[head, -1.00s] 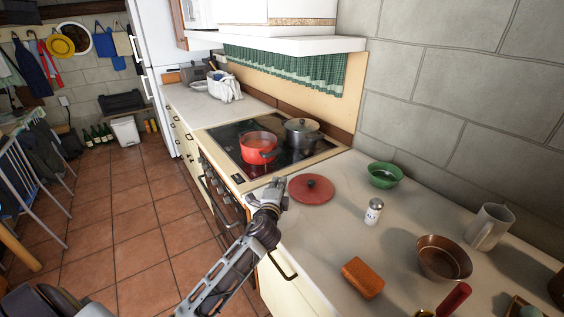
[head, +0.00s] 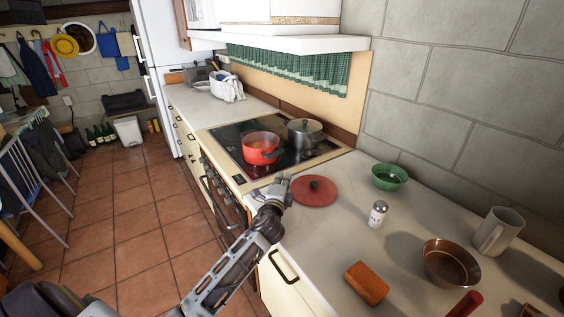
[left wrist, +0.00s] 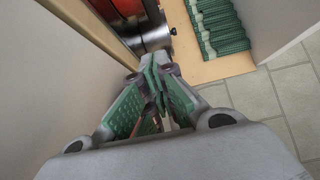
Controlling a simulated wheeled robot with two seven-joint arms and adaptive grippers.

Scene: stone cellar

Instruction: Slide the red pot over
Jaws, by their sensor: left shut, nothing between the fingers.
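The red pot (head: 261,149) stands on the black glass cooktop (head: 234,133), uncovered, with reddish contents inside. It shows partly at the top of the left wrist view (left wrist: 130,8). A red lid (head: 314,191) with a dark knob lies on the counter in front of the cooktop. My left gripper (head: 282,183) is over the counter edge, just left of the lid and in front of the pot, apart from the pot. Its fingers (left wrist: 156,72) are shut with nothing between them. My right gripper is not in view.
A dark lidded pot (head: 304,133) stands right behind the red pot. On the counter are a green bowl (head: 389,177), a shaker (head: 377,214), an orange-brown block (head: 366,283), a brown pan (head: 450,264) and a pale mug (head: 498,232). A white range hood (head: 290,43) hangs above.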

